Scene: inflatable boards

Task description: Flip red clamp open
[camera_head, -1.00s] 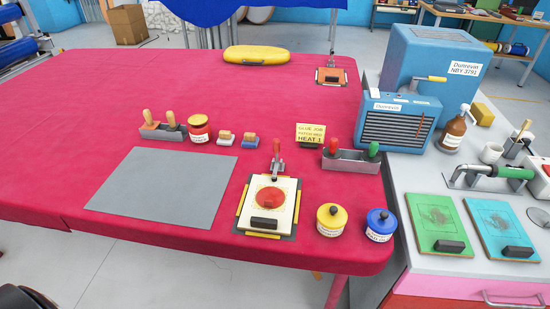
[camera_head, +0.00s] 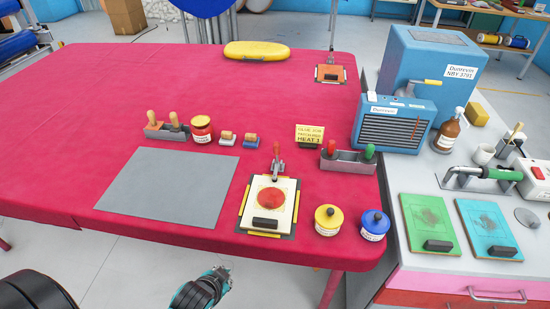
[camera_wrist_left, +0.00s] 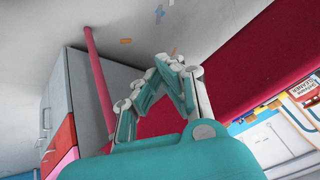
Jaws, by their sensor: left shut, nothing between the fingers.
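The red clamp (camera_head: 277,151) stands at the back edge of a small press board (camera_head: 246,210) on the red table. Its red handle points upward. The board carries a white plate with a red disc (camera_head: 273,199) and a black block (camera_head: 267,223). My left gripper (camera_head: 225,269) is in front of the table's front edge, below and left of the board and well apart from the clamp. In the left wrist view its fingers (camera_wrist_left: 170,62) are closed together and empty. The clamp cannot be made out in that view. My right gripper is not in view.
A grey sheet (camera_head: 165,188) lies left of the board. Yellow (camera_head: 328,221) and blue (camera_head: 374,226) jars stand to its right. A grey tray (camera_head: 347,164) with red and green handles and a yellow sign (camera_head: 309,136) stand behind. The table's front edge (camera_head: 150,231) lies near my gripper.

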